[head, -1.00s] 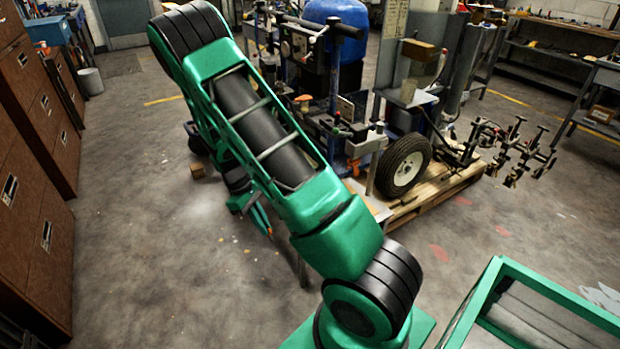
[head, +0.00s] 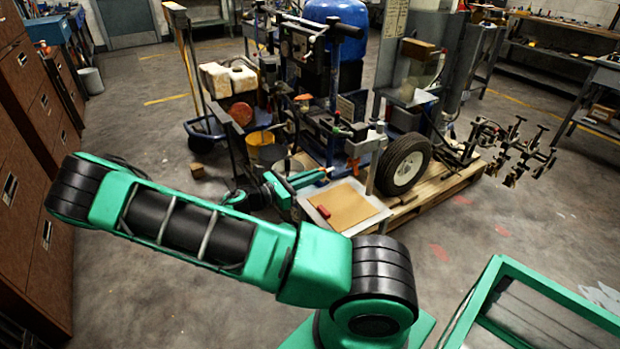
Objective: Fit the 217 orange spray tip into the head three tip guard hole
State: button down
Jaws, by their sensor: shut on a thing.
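My gripper (head: 308,180) is at the left end of the line striper, above the back edge of a small tray. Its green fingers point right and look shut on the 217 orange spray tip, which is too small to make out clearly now. The spray heads (head: 512,152) hang in a row on the bar at the far right of the machine, well apart from my gripper. Head three and its tip guard hole are too small to tell apart.
The tray (head: 372,213) holds a tan board and a small red piece (head: 323,211). Beside it are the pallet (head: 440,190), a black tyre (head: 404,165) and an orange-handled clamp (head: 353,166). A yellow bucket (head: 265,150) stands behind.

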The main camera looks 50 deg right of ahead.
aim_at(328, 170)
jog(key=shift+x, duration=2.65)
jog(key=shift+s+r, duration=0.1)
jog(key=shift+x, duration=2)
dwell(0.8)
jog(key=c, duration=1.5)
grip_release()
jog(key=shift+a, duration=0.1)
jog(key=shift+v, duration=3.4)
